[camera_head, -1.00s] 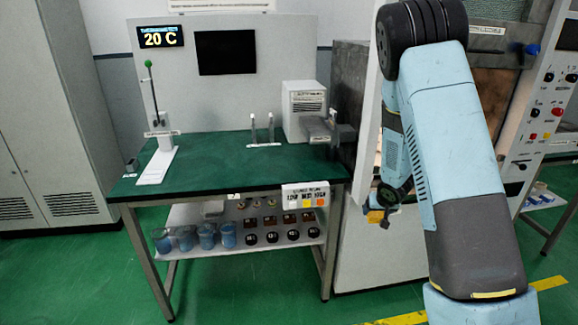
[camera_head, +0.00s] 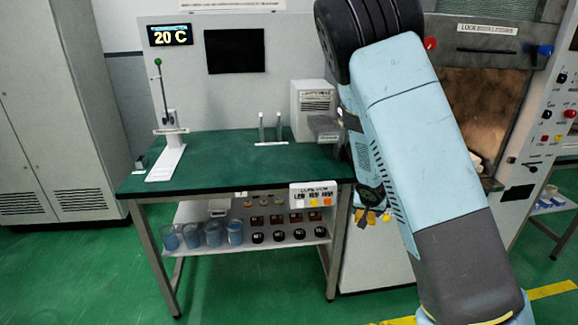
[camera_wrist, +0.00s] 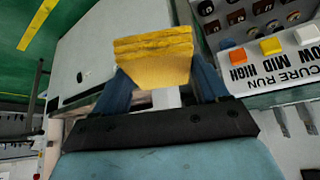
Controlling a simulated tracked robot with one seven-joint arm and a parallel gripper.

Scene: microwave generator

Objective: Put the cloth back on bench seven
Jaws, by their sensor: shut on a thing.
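A folded yellow cloth (camera_wrist: 153,62) is between the two blue fingers of my gripper (camera_wrist: 165,92) in the wrist view. The gripper is shut on it. In the head view my arm crosses the right half, and my gripper (camera_head: 368,205) hangs low beside the bench's right front leg, partly hidden by the arm. A bit of yellow cloth (camera_head: 371,217) shows just below it. A green-topped bench (camera_head: 225,165) stands left of my arm. I cannot read a bench number on it.
The bench's lower shelf (camera_head: 255,246) holds blue beakers and several small dark items. A sign with coloured squares (camera_head: 314,195) hangs at its front right edge and shows large in the wrist view (camera_wrist: 280,52). A cabinet with a window (camera_head: 480,110) stands right. The green floor in front is clear.

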